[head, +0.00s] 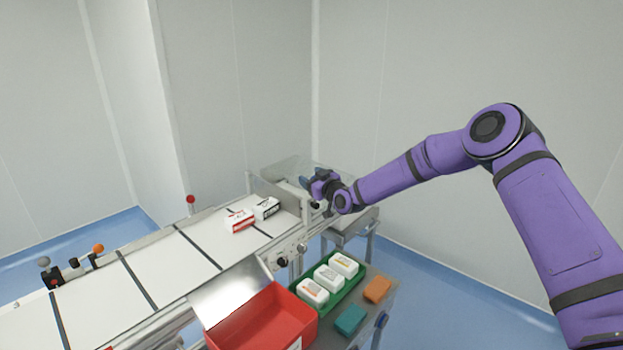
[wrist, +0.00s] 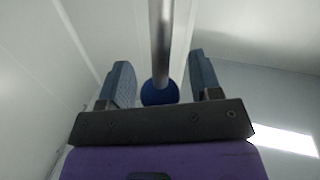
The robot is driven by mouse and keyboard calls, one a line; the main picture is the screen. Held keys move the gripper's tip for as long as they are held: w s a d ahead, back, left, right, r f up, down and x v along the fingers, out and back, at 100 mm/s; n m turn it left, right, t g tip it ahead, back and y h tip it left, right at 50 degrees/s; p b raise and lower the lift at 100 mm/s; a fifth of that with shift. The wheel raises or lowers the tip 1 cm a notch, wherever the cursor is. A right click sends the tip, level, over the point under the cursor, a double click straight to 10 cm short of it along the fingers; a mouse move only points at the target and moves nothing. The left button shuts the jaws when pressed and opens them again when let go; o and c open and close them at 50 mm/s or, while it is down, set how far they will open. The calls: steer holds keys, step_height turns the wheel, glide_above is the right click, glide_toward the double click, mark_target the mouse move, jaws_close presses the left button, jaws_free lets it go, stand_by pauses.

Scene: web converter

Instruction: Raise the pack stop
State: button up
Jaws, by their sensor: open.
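A metal rod (wrist: 161,40) with a round blue knob (wrist: 160,92) at its end shows in the wrist view; I take it to be the handle of the pack stop. My gripper (wrist: 160,62) is open, one finger on each side of the rod and knob, with a visible gap on both sides. In the head view my gripper (head: 311,180) is at the clear-walled housing (head: 283,170) at the conveyor's far end. The knob and the stop itself are hidden there behind my gripper and the housing.
The white conveyor (head: 165,262) carries a red-and-white box (head: 240,221) and a black-and-white box (head: 266,208) before the housing. In front are a red bin (head: 265,322), a green tray (head: 345,288) of white packs, an orange block (head: 377,289) and a teal block (head: 350,319).

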steer(key=shift+a, duration=0.1)
jaws_close()
steer(key=shift+s+a, duration=0.1)
steer(key=s+a+f+n+y, duration=0.3)
steer(key=s+a+f+n, duration=0.2)
steer(key=n, duration=1.2)
steer(key=shift+s+a+f+g+y, duration=0.3)
steer(key=shift+s+a+f, duration=0.1)
steer(key=shift+s+f, duration=0.9)
steer(key=shift+f+n, duration=0.1)
steer(key=shift+n, duration=0.2)
